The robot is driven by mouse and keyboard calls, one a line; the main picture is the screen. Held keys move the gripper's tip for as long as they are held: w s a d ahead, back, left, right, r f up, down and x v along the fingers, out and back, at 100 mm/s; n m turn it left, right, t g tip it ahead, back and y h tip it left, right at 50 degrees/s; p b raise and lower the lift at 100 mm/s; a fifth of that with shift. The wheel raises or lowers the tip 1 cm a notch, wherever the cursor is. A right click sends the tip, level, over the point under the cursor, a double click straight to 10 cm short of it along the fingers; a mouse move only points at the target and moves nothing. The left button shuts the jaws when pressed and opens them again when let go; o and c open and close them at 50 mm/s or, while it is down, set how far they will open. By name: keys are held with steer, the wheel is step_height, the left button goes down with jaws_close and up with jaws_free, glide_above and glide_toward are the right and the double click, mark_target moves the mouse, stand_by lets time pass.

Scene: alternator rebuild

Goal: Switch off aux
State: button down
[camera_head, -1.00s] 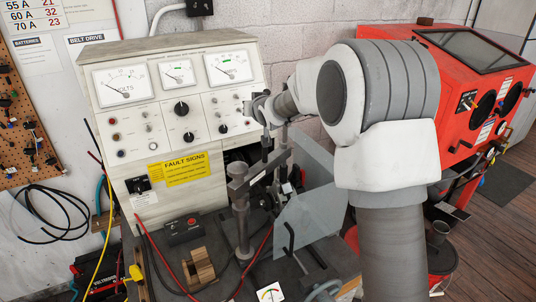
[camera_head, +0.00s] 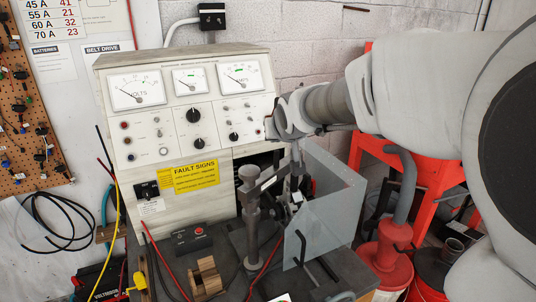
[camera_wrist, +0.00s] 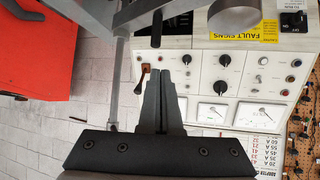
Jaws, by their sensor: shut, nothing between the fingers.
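The bench's pale control panel (camera_head: 185,125) stands at the back left in the head view, with meters on top and knobs, lamps and small toggles below. It shows upside down in the wrist view (camera_wrist: 205,75). I cannot read which switch is aux. My gripper (camera_wrist: 160,73) is shut and empty, its fingertips over the panel's edge section, beside a lever with a brown-orange tip (camera_wrist: 144,71). In the head view my gripper (camera_head: 270,127) is at the panel's right edge, partly hidden by my wrist. Whether it touches a switch cannot be told.
A clear shield (camera_head: 325,215) and a metal post (camera_head: 251,215) stand on the bench below my arm. A yellow fault sign (camera_head: 188,177) is on the panel. A red cabinet frame (camera_head: 440,165) is at the right. A pegboard (camera_head: 22,130) hangs at the left.

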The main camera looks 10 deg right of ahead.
steer(key=shift+g, duration=0.4)
steer(key=s, duration=0.2)
steer(key=s+f, duration=0.1)
steer(key=s, duration=0.2)
steer(key=shift+d+b, duration=0.15)
steer(key=shift+b, duration=0.25)
steer(key=s+d+f+g, duration=0.1)
steer(key=s+f+g, duration=0.1)
steer(key=s, duration=1.1)
steer(key=s+d+f+g, duration=0.2)
steer(key=s+f, duration=0.2)
steer(key=s, duration=1)
steer(key=shift+d+f+g+h, duration=0.15)
steer(key=shift+d+g+h, duration=0.05)
steer(key=shift+g+h, duration=0.1)
